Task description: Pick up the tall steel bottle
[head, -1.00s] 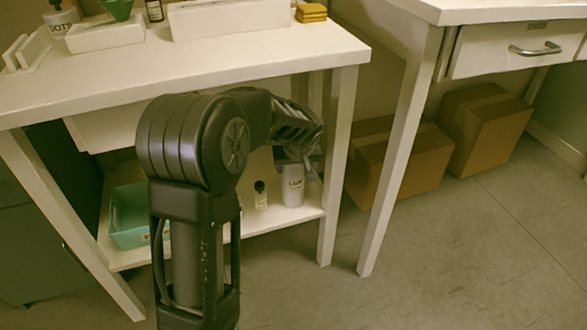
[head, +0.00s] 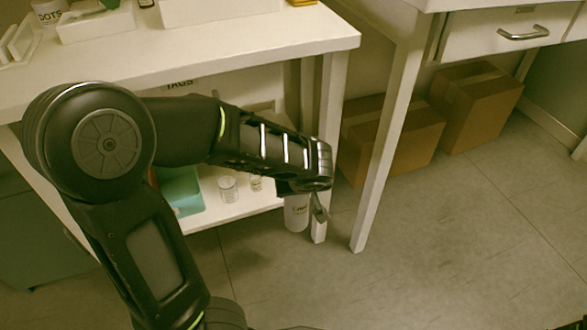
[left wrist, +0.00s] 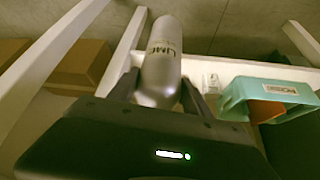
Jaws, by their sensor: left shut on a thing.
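The tall steel bottle (head: 296,213) is silver-grey with dark lettering. In the head view it hangs below my left gripper (head: 306,194), in front of the lower shelf's edge near the table's right leg. In the left wrist view the bottle (left wrist: 161,58) sits between the two dark fingers of my left gripper (left wrist: 160,88), which is shut on it. Its neck end is nearest the wrist, and its lettering shows. In the head view my forearm and gripper hide its top.
The white lower shelf (head: 233,216) holds a clear jar (head: 228,188), a small bottle (head: 256,184) and a teal bin (head: 182,192). The table's right leg (head: 330,150) stands close by the bottle. Cardboard boxes (head: 480,108) stand behind. The floor at the right is clear.

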